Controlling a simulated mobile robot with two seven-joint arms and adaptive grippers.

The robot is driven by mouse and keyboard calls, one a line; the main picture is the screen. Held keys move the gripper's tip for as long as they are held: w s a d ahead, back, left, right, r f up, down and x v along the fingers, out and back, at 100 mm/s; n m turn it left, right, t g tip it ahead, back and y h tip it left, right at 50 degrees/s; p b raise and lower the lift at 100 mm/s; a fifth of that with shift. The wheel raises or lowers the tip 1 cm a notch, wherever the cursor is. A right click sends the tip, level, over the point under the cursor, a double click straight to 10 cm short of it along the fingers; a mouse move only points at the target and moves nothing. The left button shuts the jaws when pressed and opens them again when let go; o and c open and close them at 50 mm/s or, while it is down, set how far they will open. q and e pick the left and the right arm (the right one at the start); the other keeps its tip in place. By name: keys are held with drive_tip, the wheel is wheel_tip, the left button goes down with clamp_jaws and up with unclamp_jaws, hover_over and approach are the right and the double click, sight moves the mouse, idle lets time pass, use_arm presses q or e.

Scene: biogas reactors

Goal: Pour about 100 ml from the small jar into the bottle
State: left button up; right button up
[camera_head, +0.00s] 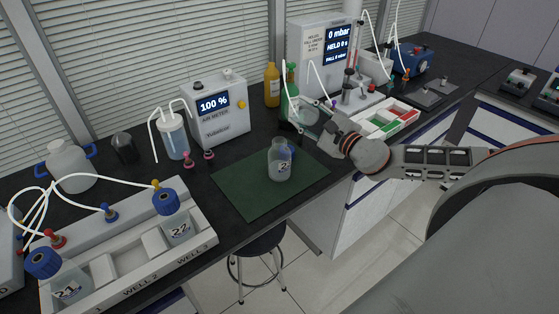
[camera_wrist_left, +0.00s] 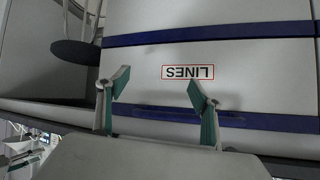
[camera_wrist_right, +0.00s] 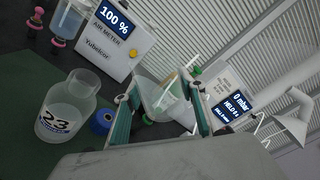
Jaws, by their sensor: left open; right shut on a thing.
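My right gripper (camera_head: 316,130) is shut on a small clear jar (camera_head: 308,114). It holds the jar above the bench, behind and to the right of the bottle in the head view. The jar also shows between the fingers in the right wrist view (camera_wrist_right: 163,100); its fill level is hard to read. The open clear bottle (camera_head: 279,165) stands upright on the green mat, apart from the jar. Its label reads 23 in the right wrist view (camera_wrist_right: 62,112). My left gripper (camera_wrist_left: 152,92) is open and empty, facing drawer fronts; the head view does not show it.
A blue cap (camera_wrist_right: 103,121) lies beside the bottle on the green mat (camera_head: 236,193). A green bottle (camera_head: 289,88) and a yellow bottle (camera_head: 272,85) stand behind the jar. The air meter (camera_head: 220,110) is behind the mat. A white well rack (camera_head: 143,262) is at left.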

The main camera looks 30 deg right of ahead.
drive_tip(key=shift+w+d+r, duration=0.1)
drive_tip(key=shift+d+r, duration=0.8)
drive_tip(key=shift+d, duration=0.2)
drive_tip(key=shift+w+d+r, duration=0.1)
drive_tip(key=shift+d+r, duration=0.8)
drive_tip(key=shift+d, duration=0.15)
drive_tip(key=m, duration=0.4)
drive_tip(key=shift+r+p, duration=0.15)
drive_tip(key=shift+p, duration=0.15)
drive_tip(key=m, duration=0.3)
drive_tip(key=shift+r, duration=0.15)
drive_tip(key=m, duration=0.4)
drive_tip(key=shift+r, duration=0.2)
